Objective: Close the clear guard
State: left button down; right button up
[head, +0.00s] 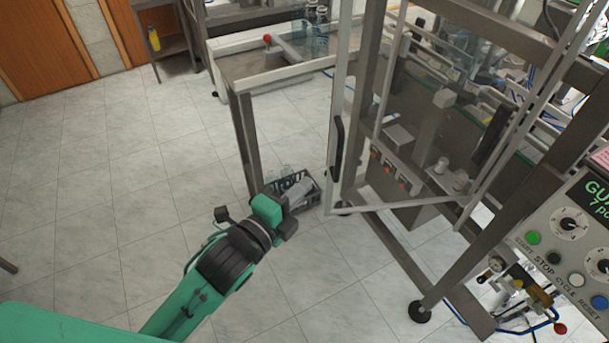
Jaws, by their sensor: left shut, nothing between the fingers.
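The clear guard (408,110) is a see-through door in a pale metal frame. It stands swung open from the machine, its free edge toward the left. A black upright handle (337,148) is on that free edge. My left gripper (302,187) is shut and empty, held out to the left of the handle and lower in the picture, apart from the guard. My right gripper is not in view.
A control panel (575,240) with knobs and buttons is at the right. A metal table (235,68) stands behind. The tiled floor at left is clear.

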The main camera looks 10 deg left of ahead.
pick_arm(q)
jog(key=p+x, duration=0.2)
jog(key=x, duration=0.6)
jog(key=shift+w, duration=0.25)
